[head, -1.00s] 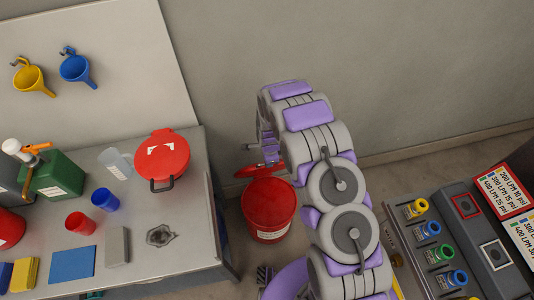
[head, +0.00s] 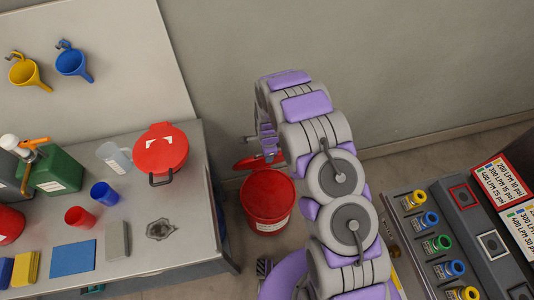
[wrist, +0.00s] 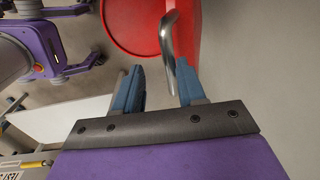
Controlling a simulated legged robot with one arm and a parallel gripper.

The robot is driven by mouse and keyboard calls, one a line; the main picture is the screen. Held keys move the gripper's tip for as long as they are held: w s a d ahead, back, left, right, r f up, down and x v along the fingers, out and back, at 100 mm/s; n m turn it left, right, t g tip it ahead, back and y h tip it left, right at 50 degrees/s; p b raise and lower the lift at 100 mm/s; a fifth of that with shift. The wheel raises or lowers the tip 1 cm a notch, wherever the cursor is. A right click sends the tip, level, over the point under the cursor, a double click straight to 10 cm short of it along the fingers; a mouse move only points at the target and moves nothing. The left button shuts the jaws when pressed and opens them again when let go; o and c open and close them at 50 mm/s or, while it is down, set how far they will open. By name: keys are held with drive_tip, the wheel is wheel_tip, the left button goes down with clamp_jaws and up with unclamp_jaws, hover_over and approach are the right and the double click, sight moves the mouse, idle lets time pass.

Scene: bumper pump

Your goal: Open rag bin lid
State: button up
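The red rag bin (head: 267,215) stands on the floor between the bench and the wall, its round top uncovered in the head view. Its red lid (head: 268,161) is raised at the back edge, partly hidden by my gripper (head: 266,140). In the wrist view the bin's round red opening (wrist: 137,22) is at the top, and the lid (wrist: 194,28) shows nearly edge-on at right with a bent metal handle (wrist: 168,35). My gripper (wrist: 158,85) has its blue fingers apart; the handle reaches down by the right finger. No firm grip shows.
A grey bench (head: 190,235) at left carries a red round container (head: 160,140), cups, a green can (head: 58,170) and sponges. A console (head: 465,215) with coloured fittings stands at right. The wall (head: 400,70) is close behind the bin.

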wheel_tip(320, 180, up, 17)
drive_tip(key=s+p, duration=0.1)
drive_tip(key=p, duration=0.1)
drive_tip(key=shift+s+d+f, duration=0.15)
idle(0.5)
